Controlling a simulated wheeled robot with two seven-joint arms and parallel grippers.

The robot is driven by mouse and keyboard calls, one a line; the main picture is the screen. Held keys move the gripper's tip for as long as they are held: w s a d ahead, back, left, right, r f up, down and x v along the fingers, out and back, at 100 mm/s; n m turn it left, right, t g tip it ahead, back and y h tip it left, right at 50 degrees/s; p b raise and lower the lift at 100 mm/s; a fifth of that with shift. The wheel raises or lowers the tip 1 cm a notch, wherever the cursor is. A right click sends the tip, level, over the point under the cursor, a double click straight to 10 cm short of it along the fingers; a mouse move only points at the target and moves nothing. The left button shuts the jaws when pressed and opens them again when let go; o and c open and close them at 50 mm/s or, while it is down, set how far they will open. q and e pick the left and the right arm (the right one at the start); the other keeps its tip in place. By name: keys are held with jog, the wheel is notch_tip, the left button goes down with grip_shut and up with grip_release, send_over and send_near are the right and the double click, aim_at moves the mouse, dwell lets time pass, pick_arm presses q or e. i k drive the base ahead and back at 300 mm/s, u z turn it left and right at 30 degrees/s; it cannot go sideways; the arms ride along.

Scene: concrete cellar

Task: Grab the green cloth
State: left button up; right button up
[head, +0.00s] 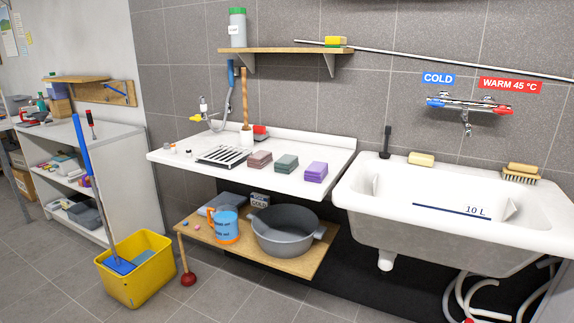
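The green cloth (286,163) is a folded, grey-green stack lying on the white counter (322,147) left of the sink. It sits between a folded brownish cloth (259,159) on its left and a folded purple cloth (316,171) on its right, with small gaps between them. Nothing covers it. Neither of my grippers shows in the head view.
The white sink (450,225) is to the right. A wall shelf (290,50) hangs above. A yellow bucket (140,285) stands on the floor.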

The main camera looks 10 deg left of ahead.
aim_at(285, 164)
jog(key=u, duration=0.35)
jog(key=k, duration=0.9)
jog(key=u, duration=1.35)
jog(key=i, duration=2.7)
jog(key=z, duration=1.8)
jog(key=i, duration=0.95)
jog(key=z, duration=0.95)
